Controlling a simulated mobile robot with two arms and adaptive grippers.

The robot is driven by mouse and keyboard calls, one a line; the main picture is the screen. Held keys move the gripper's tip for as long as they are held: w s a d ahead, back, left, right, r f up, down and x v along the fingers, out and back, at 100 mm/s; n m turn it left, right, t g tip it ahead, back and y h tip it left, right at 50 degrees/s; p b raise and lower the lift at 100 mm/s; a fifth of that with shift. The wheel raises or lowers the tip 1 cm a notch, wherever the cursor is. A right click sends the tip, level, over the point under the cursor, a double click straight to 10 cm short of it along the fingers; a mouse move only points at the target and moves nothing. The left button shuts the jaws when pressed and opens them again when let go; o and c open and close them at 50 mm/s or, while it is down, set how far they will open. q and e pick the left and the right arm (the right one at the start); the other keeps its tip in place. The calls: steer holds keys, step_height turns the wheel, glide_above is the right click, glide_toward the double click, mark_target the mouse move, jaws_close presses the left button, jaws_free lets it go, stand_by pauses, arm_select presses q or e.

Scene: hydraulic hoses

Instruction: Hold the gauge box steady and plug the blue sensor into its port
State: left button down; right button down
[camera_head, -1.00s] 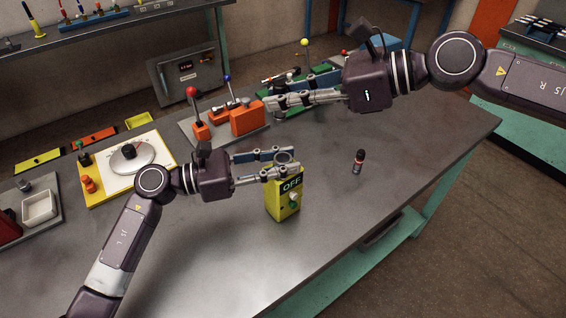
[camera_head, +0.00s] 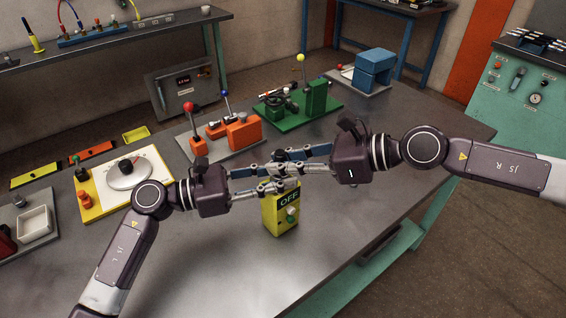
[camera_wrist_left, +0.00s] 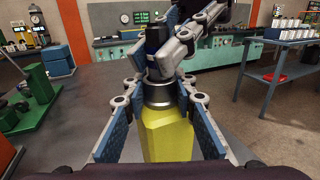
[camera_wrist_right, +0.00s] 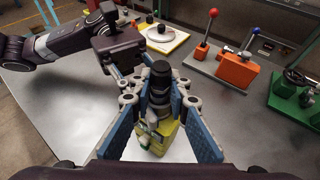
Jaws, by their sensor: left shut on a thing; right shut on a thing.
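The yellow gauge box (camera_head: 272,216) stands upright on the table, with an OFF label and a pale green knob on its front. My left gripper (camera_head: 283,180) is shut around its top, at the metal port collar (camera_wrist_left: 157,93). My right gripper (camera_head: 280,163) is shut on the dark sensor (camera_wrist_right: 160,76), directly above the box. The sensor's blue band (camera_wrist_left: 152,47) shows in the left wrist view. The sensor is upright and in line with the collar, its lower end at or just above it. I cannot tell how deep it sits; the fingers hide part of the joint.
An orange lever unit (camera_head: 243,133), a green valve unit (camera_head: 316,100) and a white dial plate (camera_head: 127,174) stand behind and left of the box. The table in front of the box is clear.

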steer(key=shift+f, duration=0.2)
steer(key=shift+f, duration=0.2)
steer(key=c, duration=1.8)
jaws_free()
steer(key=shift+c, duration=0.2)
steer(key=shift+r, duration=0.2)
steer(key=shift+d+r, duration=0.15)
steer(key=shift+d, duration=0.25)
steer(key=v, duration=1.1)
